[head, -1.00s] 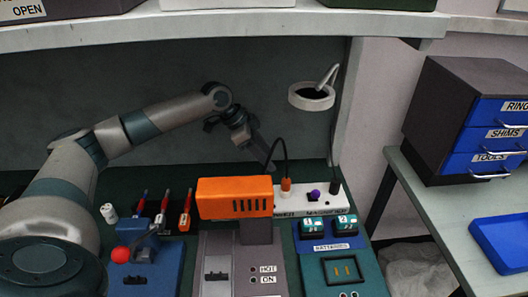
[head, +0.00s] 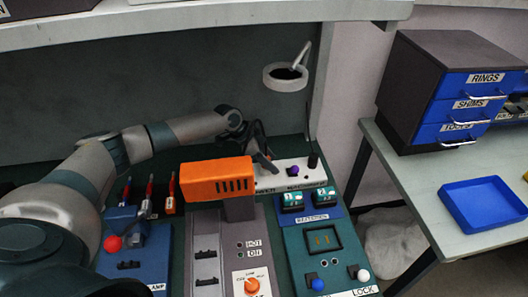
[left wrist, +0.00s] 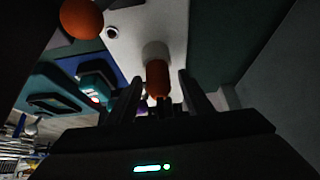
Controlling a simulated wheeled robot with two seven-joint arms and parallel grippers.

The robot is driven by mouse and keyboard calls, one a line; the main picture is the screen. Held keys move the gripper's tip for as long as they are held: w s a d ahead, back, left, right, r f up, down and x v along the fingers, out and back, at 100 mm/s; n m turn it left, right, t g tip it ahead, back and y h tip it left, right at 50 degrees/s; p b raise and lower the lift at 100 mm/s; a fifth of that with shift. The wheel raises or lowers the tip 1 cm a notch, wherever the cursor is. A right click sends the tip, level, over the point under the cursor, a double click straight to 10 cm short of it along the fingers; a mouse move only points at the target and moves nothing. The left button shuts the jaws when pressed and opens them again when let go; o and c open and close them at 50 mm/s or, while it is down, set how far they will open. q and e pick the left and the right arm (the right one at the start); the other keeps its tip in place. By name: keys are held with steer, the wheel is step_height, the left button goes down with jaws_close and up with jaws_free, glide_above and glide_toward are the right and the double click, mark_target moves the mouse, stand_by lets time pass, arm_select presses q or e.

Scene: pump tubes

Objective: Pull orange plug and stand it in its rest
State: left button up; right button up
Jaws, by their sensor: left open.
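The orange plug (left wrist: 158,78) stands on a pale round socket in the left wrist view. My left gripper (left wrist: 160,98) is open, with a finger on either side of the plug's line; I cannot tell whether they touch it. In the head view my left gripper (head: 262,150) is low at the left part of the white power strip (head: 300,180), behind the orange housing, and the orange plug is hidden there. A purple plug (head: 293,171) and a dark plug (head: 313,160) stand further right on the strip. I cannot make out the plug's rest. My right gripper is not in view.
The orange slotted housing (head: 218,181) stands close in front of my gripper. A ring lamp (head: 285,77) hangs above, to the right. Battery blocks (head: 302,200) sit in front of the strip. A blue tray (head: 483,204) lies on the side table.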

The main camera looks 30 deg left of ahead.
arm_select(q)
steer(key=shift+w+d+f, duration=0.2)
steer(key=shift+d+f, duration=0.05)
steer(key=shift+f, duration=0.25)
steer(key=shift+c, duration=0.3)
jaws_close()
steer(key=shift+r+p, duration=0.65)
steer(key=shift+r, duration=0.2)
stand_by(0.5)
steer(key=shift+r+p, duration=1.3)
steer(key=shift+r, duration=0.6)
